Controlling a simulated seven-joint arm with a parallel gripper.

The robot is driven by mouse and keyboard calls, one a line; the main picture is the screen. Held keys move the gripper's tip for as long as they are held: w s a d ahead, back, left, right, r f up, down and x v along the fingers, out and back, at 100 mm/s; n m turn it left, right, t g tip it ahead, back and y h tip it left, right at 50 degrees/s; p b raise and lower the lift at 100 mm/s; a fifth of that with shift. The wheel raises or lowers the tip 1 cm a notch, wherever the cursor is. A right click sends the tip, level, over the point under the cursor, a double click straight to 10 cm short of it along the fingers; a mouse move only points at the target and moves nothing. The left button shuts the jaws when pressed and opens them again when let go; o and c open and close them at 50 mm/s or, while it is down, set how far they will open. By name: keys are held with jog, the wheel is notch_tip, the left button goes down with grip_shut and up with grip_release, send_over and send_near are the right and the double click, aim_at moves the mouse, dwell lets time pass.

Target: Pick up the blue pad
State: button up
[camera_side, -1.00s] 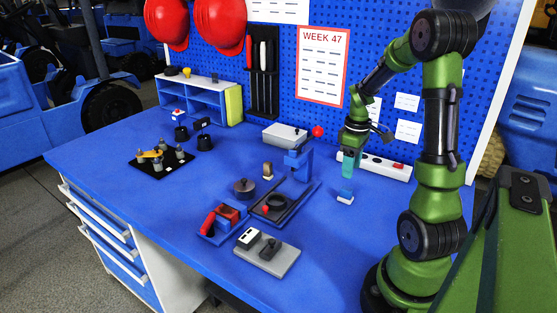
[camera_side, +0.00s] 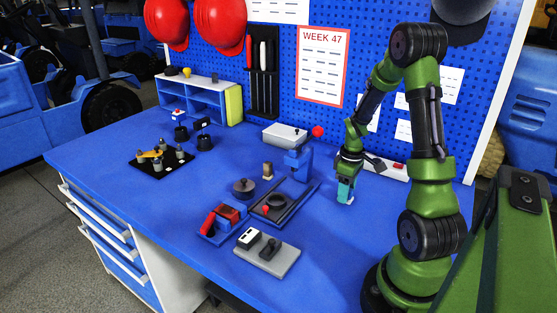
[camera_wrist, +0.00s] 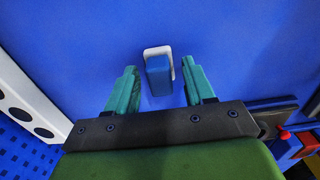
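The blue pad (camera_wrist: 158,77) is a small blue block with a white base, standing on the blue bench top. In the wrist view it lies between the two teal fingers of my gripper (camera_wrist: 160,68), with a gap on each side. My gripper is open. In the side view my gripper (camera_side: 346,190) is low over the bench at the pad's place. The fingers hide most of the pad there, and only its pale base (camera_side: 345,202) shows below them.
A lever press (camera_side: 300,163) with a red ball knob stands left of my gripper. A white strip with a red switch (camera_side: 398,166) lies behind, by the pegboard. A grey plate fixture (camera_side: 268,258) is nearer the front. The bench right in front of my gripper is clear.

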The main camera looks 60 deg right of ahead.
grip_shut()
notch_tip(320, 180, up, 10)
jog(key=shift+r, duration=0.1)
dwell(0.5)
